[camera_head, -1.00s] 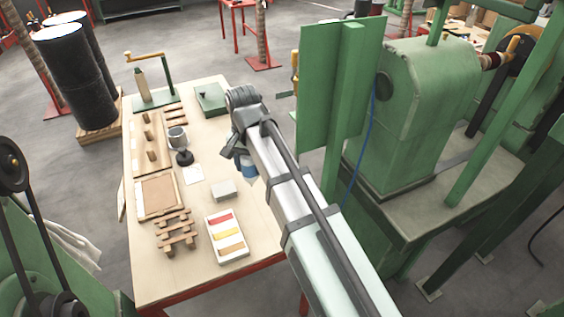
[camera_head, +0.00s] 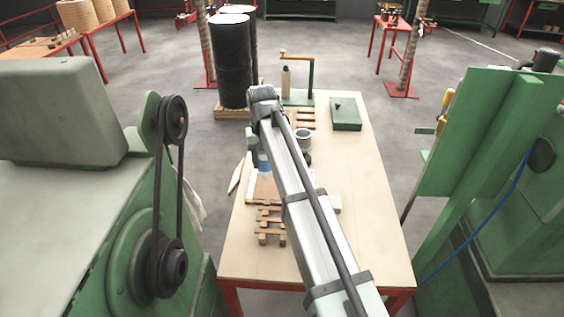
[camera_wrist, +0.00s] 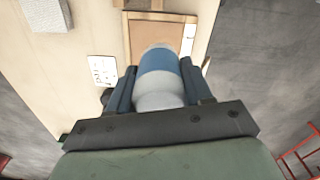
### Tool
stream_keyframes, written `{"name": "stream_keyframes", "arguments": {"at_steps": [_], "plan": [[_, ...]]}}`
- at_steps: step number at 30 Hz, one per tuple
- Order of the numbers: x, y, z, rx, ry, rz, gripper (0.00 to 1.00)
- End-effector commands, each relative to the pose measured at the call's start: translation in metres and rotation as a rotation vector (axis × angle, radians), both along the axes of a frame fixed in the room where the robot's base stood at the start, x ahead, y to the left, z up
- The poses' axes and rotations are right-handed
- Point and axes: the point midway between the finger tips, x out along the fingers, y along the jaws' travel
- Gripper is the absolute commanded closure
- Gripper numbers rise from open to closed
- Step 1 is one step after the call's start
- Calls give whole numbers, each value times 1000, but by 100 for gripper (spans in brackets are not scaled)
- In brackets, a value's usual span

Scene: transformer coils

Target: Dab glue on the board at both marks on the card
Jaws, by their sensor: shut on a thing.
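My gripper (camera_wrist: 158,88) is shut on a white bottle with a blue band (camera_wrist: 160,62), likely the glue. The bottle also shows under my gripper in the head view (camera_head: 264,163). Beyond the bottle in the wrist view lies a brown board in a light wooden frame (camera_wrist: 155,35), partly covered by the bottle. The bottle's far end overlaps the board in the picture; I cannot tell whether it touches. The small white card with dark marks (camera_wrist: 103,68) lies left of the board. In the head view my arm hides the card and much of the board.
A slatted wooden rack (camera_head: 270,222) stands at the near side of the board. A grey cup (camera_head: 303,138), a green box (camera_head: 346,113) and a green stand (camera_head: 309,80) are farther back. The table's right side (camera_head: 360,200) is clear. A belt-driven green machine (camera_head: 130,220) stands left.

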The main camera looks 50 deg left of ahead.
Motion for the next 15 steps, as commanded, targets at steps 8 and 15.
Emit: {"name": "stream_keyframes", "arguments": {"at_steps": [8, 15], "plan": [[-2, 2, -9, -1, 0, 8, 84], [-1, 1, -27, -1, 0, 7, 84]]}}
